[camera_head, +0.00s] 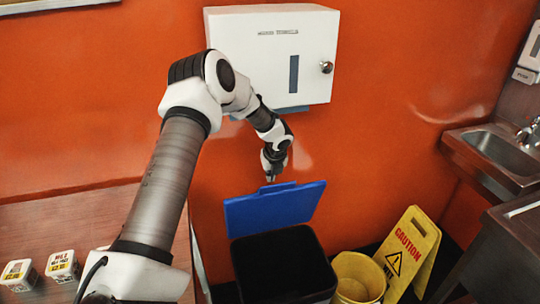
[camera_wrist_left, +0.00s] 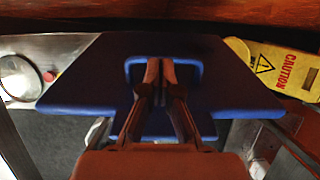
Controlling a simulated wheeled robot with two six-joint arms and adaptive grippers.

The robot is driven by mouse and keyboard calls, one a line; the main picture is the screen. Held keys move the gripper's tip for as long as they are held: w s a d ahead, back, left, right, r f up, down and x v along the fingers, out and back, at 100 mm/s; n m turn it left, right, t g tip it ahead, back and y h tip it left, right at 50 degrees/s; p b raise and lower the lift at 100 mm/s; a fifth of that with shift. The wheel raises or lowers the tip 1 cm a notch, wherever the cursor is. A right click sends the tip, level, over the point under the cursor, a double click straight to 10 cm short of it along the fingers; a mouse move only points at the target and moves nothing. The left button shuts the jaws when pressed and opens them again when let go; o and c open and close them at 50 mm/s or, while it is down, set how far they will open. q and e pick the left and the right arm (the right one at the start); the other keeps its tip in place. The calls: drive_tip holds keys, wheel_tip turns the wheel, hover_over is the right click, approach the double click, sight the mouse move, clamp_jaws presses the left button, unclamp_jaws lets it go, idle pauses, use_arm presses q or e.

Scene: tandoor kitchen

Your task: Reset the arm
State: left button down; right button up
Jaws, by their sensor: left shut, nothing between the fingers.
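My left arm reaches from the lower left across the head view. Its gripper (camera_head: 271,179) points down just above the raised blue lid (camera_head: 275,209) of a black bin. In the left wrist view the two fingers (camera_wrist_left: 160,66) are together and empty, in front of the lid's handle cut-out (camera_wrist_left: 192,68). I cannot tell whether the fingertips touch the lid. The lid stands open at the back of the black bin (camera_head: 283,263), whose inside is dark. My right gripper is in neither view.
A white towel dispenser (camera_head: 272,50) hangs on the orange wall behind my arm. A yellow bucket (camera_head: 358,277) and a yellow caution sign (camera_head: 408,252) stand right of the bin. A sink (camera_head: 500,152) is at right. Small boxes (camera_head: 62,266) sit on the left counter (camera_head: 80,228).

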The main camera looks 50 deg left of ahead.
use_arm(q)
drive_tip(key=v, duration=0.8)
drive_tip(key=shift+r, duration=0.35)
drive_tip(key=shift+s, duration=0.15)
